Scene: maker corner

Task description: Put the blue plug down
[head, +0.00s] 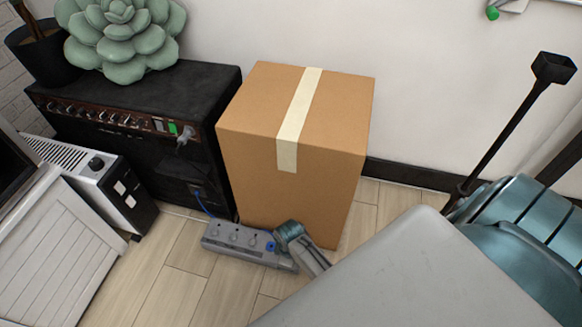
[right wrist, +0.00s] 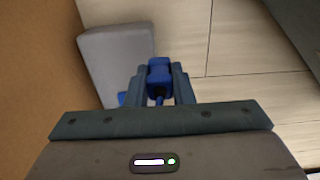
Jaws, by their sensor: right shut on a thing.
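The blue plug (right wrist: 159,78) is between the two fingers of my right gripper (right wrist: 160,88) in the right wrist view, with a short blue cord running back from it. The gripper is shut on it. In the head view my right gripper (head: 289,236) is low, by the right end of the grey power strip (head: 228,239). A small blue patch shows beside the gripper there; I cannot tell if it is the held plug. The strip also shows in the right wrist view (right wrist: 112,55), beyond the plug and to its left. My left gripper is not in view.
A taped cardboard box (head: 290,150) stands right behind the strip. A black amplifier (head: 150,125) with a grey plug in it is at left, near a white heater (head: 105,185). Bare wood floor (head: 175,270) lies in front of the strip.

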